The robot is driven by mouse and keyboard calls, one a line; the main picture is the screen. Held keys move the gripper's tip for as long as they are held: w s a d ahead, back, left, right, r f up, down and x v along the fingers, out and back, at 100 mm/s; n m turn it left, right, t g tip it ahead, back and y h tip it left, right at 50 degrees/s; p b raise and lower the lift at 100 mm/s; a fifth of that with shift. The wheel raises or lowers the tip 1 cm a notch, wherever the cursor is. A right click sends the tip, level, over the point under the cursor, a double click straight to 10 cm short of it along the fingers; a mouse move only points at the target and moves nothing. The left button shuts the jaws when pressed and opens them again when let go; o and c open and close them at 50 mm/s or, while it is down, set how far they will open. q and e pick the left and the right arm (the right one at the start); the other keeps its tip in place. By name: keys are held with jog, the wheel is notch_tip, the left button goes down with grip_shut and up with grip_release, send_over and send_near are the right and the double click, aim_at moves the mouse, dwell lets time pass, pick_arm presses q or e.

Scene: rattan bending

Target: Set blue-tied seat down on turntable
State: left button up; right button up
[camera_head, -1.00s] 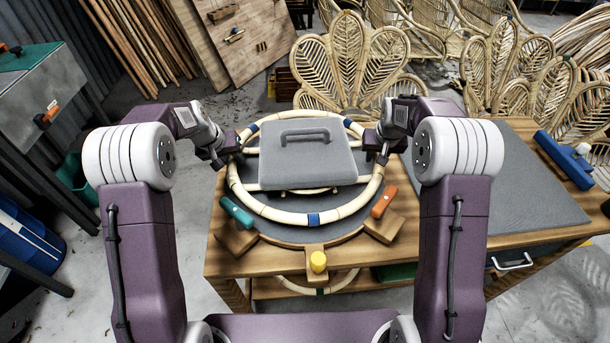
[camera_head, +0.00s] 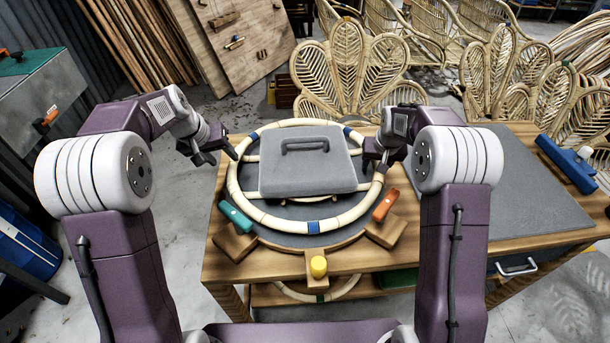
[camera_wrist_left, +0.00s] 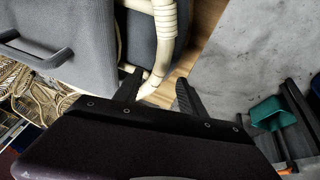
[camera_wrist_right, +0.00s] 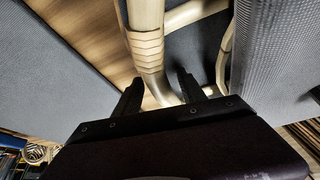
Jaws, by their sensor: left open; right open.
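The round rattan seat ring (camera_head: 262,216) with blue ties (camera_head: 313,226) lies on the grey-topped turntable (camera_head: 290,238). A grey pad with a handle (camera_head: 310,170) sits inside and over the ring, and both also show in the left wrist view. My right gripper (camera_head: 380,166) is open at the ring's right side. In the right wrist view the ring's wrapped tube (camera_wrist_right: 150,60) runs down between its open fingers (camera_wrist_right: 160,92); whether they touch it I cannot tell.
Teal (camera_head: 236,216), orange (camera_head: 386,205) and yellow (camera_head: 318,266) clamps stand on wooden blocks around the turntable's front. A grey mat (camera_head: 500,190) and a blue tool (camera_head: 565,160) lie on the right of the bench. Rattan chair backs (camera_head: 345,75) stand behind.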

jog(key=v, duration=1.2)
jog(key=shift+w, duration=0.1)
pick_arm(q)
jog(key=v, duration=0.3)
jog(key=shift+s+r, duration=0.1)
jog(key=shift+r, duration=0.15)
pick_arm(e)
jog(key=shift+r, duration=0.15)
pick_arm(q)
jog(key=s+a, duration=0.1)
jog(key=a, duration=0.5)
jog(key=shift+s, duration=0.15)
pick_arm(e)
jog(key=shift+d, duration=0.1)
pick_arm(q)
notch_tip(320, 180, up, 9)
jog(key=p, duration=0.9)
pick_arm(e)
notch_tip(320, 180, up, 9)
